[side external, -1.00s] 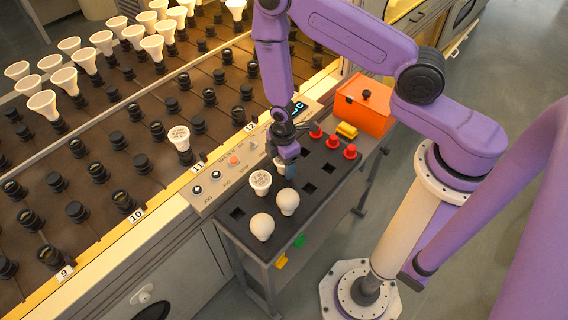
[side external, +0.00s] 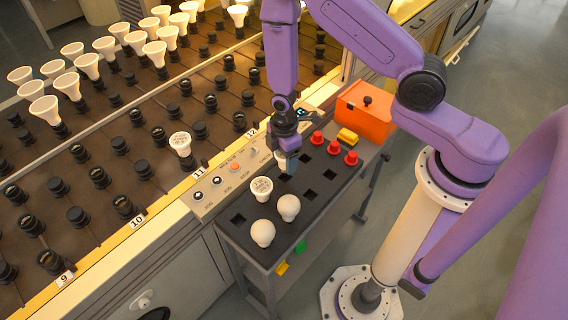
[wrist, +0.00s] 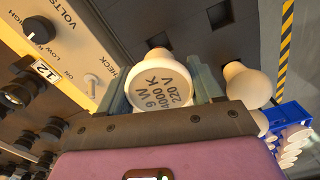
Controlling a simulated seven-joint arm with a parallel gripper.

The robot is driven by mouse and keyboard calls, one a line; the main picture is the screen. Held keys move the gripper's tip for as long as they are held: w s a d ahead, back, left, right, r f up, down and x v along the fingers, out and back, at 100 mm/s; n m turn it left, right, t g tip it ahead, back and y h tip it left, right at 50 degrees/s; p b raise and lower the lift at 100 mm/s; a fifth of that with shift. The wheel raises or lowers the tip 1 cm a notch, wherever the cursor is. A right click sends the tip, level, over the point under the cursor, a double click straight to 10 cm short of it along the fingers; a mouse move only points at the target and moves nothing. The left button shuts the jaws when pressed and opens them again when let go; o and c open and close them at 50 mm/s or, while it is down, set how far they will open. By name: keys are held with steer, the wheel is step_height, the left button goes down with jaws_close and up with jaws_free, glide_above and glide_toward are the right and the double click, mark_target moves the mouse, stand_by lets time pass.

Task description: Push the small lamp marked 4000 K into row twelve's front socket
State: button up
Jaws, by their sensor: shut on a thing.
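The small lamp marked 9 W 4000 K 220 V (wrist: 162,88) is white, with its printed face toward the wrist camera. It sits between the fingers of my gripper (wrist: 165,85), which is shut on it. Row twelve's label (side external: 252,132) is on the bench edge, left of my gripper, and also shows in the wrist view (wrist: 45,70). Row twelve's front socket (side external: 239,120) is black and looks empty.
The dark tray (side external: 240,237) holds another marked lamp (side external: 261,187) and two round bulbs (side external: 288,207) (side external: 262,233). Red caps (side external: 333,147) and an orange box (side external: 364,112) are farther back. The switch panel (side external: 228,178) lies between tray and sockets. A lamp (side external: 181,142) stands in row eleven.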

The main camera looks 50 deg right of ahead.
step_height(320, 180, up, 4)
steer(key=shift+r, duration=0.25)
steer(key=shift+w+r, duration=0.15)
steer(key=shift+w, duration=0.15)
steer(key=w+d+r, duration=0.2)
steer(key=w+d, duration=0.1)
steer(key=w, duration=0.9)
steer(key=w+d+r, duration=0.3)
steer(key=w, duration=0.9)
steer(key=shift+a+f, duration=0.1)
steer(key=shift+f, duration=2.2)
steer(key=shift+f, duration=1.95)
steer(key=o, duration=1.1)
